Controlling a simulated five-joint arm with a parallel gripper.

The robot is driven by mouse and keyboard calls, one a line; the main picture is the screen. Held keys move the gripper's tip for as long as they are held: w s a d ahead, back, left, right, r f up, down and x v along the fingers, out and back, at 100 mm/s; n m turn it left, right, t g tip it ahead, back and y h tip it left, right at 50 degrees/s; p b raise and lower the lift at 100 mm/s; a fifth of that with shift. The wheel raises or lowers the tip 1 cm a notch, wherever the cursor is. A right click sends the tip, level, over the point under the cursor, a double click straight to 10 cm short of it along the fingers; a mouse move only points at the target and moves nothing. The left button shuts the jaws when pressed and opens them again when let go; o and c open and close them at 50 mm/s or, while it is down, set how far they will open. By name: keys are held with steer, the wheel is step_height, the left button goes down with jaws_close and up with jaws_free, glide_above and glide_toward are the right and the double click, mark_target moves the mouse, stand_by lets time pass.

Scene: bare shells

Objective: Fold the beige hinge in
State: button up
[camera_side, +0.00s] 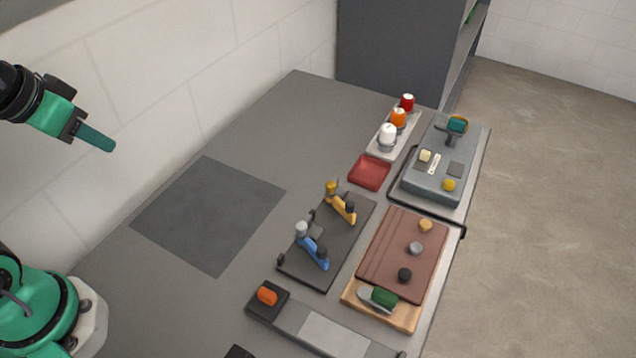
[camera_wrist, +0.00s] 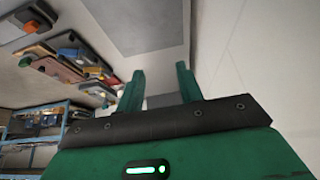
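A dark board (camera_side: 297,262) on the table carries two small lever-like hinged pieces. The yellowish-beige piece (camera_side: 343,209) is at its far end, with a yellow knob and a dark knob; I take it for the beige hinge. The blue piece (camera_side: 313,250) is at the near end, with a grey knob and a dark knob. Both slant across the board, and their exact fold angle is hard to tell. My gripper (camera_side: 95,138) is high at the upper left, far from the board. In the wrist view my gripper (camera_wrist: 160,80) has its green fingers apart, with nothing between them.
A brown panel on a wooden base (camera_side: 349,294) is right of the board. A red tray (camera_side: 369,172), a grey box (camera_side: 434,185) and several coloured caps on a light strip (camera_side: 372,145) stand behind. A dark square (camera_side: 208,214) on the left is clear.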

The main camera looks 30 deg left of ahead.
steer(key=shift+o, duration=0.4)
steer(key=m+g, duration=0.6)
steer(key=m, duration=0.1)
glide_above(351, 203)
steer(key=f, duration=1.1)
steer(key=shift+a+f, duration=0.15)
steer(key=shift+a, duration=0.1)
steer(key=shift+d+f, duration=0.3)
steer(key=shift+f, duration=3.85)
